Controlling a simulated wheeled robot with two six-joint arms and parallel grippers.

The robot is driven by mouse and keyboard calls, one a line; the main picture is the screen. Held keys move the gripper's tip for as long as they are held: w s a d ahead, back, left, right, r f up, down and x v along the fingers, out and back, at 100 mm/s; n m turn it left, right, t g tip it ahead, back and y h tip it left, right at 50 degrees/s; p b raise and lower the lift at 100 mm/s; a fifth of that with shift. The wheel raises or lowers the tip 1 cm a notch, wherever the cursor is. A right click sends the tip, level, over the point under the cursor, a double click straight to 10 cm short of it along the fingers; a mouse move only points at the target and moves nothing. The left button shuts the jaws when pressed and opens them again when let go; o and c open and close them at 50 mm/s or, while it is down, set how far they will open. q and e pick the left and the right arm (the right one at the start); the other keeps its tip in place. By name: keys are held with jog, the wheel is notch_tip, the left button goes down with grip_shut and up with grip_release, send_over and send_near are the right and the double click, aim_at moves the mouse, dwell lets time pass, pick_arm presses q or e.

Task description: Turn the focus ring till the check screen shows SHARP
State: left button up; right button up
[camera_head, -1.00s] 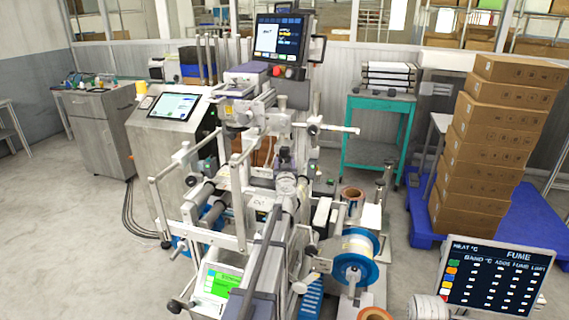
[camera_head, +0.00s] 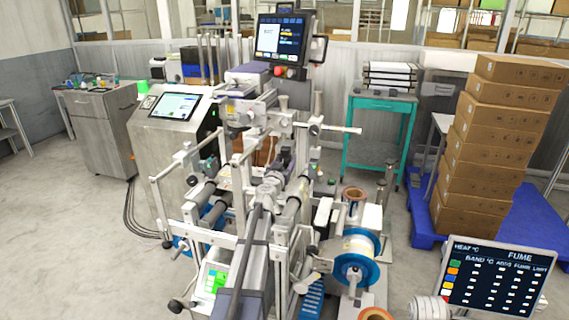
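My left gripper (camera_head: 283,163) reaches up over the middle of the machine (camera_head: 187,212). It is small and dark among rollers and bars, and I cannot tell whether its fingers are open or touching anything. I cannot single out the focus ring in this clutter. A dark monitor (camera_head: 281,38) stands on top of the machine with a white panel and small lines. A small green and white screen (camera_head: 215,279) sits low at the front, partly covered by my arm. I cannot read the word SHARP on any screen. My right gripper does not show.
A console with a tablet screen (camera_head: 175,106) and a green lamp (camera_head: 143,86) stands left. A blue-flanged reel (camera_head: 357,262) is at front right. Stacked boxes (camera_head: 498,135) and a teal table (camera_head: 381,104) stand behind. A FUME screen (camera_head: 497,279) is bottom right.

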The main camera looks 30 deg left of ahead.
pick_arm(q)
jog(key=o, duration=0.4)
jog(key=shift+c, duration=0.2)
jog(key=shift+s, duration=0.1)
jog(key=v, duration=0.7)
jog(key=shift+s+d, duration=0.15)
jog(key=shift+s, duration=0.2)
jog(key=shift+s, duration=0.1)
